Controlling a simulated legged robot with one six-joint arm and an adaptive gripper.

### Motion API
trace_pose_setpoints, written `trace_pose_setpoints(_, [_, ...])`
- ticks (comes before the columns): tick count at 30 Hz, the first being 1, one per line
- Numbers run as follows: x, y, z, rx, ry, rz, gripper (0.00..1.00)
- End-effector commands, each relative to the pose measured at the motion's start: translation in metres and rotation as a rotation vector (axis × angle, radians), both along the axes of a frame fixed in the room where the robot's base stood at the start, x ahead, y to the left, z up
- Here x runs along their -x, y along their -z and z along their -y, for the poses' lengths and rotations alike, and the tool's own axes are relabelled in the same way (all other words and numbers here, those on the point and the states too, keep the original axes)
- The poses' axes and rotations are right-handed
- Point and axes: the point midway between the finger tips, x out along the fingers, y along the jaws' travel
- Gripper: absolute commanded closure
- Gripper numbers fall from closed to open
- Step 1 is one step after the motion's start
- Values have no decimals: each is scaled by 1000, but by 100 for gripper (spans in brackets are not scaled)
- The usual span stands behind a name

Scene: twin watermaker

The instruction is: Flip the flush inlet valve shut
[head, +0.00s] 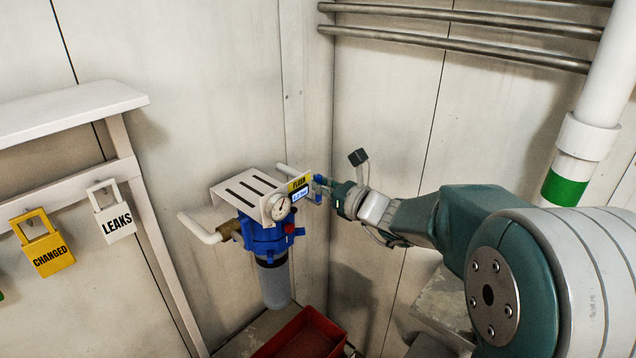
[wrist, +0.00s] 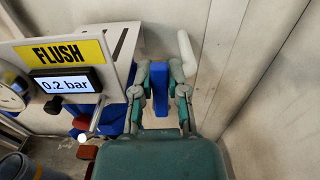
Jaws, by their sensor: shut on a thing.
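The flush filter unit (head: 265,235) hangs on the wall in the head view, with a blue head and a grey bowl below. Its yellow FLUSH label (wrist: 61,52) and a display reading 0.2 bar (wrist: 66,83) show in the wrist view. The flush inlet valve's blue handle (wrist: 160,88) stands between my two fingers, to the right of the label plate. My gripper (wrist: 160,93) is shut on this handle, with one finger on each side. In the head view my gripper (head: 326,190) is at the unit's right side. The valve body is mostly hidden.
A white slotted bracket (head: 248,192) and a round gauge (head: 279,207) sit on the unit. White pipe stubs (head: 199,229) stick out beside it. A red tray (head: 302,335) lies below. Yellow (head: 49,252) and white (head: 114,222) tags hang at left. Walls stand close behind and right.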

Motion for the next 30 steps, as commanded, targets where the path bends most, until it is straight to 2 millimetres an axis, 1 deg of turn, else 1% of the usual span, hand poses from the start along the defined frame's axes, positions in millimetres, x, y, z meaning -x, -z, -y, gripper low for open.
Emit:
trace_pose_setpoints(1, [0,0,0,1,-1,1,100])
trace_pose_setpoints(2, [0,0,0,1,-1,1,72])
trace_pose_setpoints(3, [0,0,0,1,-1,1,66])
trace_pose_setpoints(13, [0,0,0,0,-1,0,66])
trace_pose_setpoints(17, [7,0,8,0,2,0,66])
trace_pose_setpoints(20, [19,0,21,0,3,0,66])
trace_pose_setpoints(27, [55,0,57,1,4,0,66])
trace_pose_setpoints(30, [68,1,69,1,3,0,66])
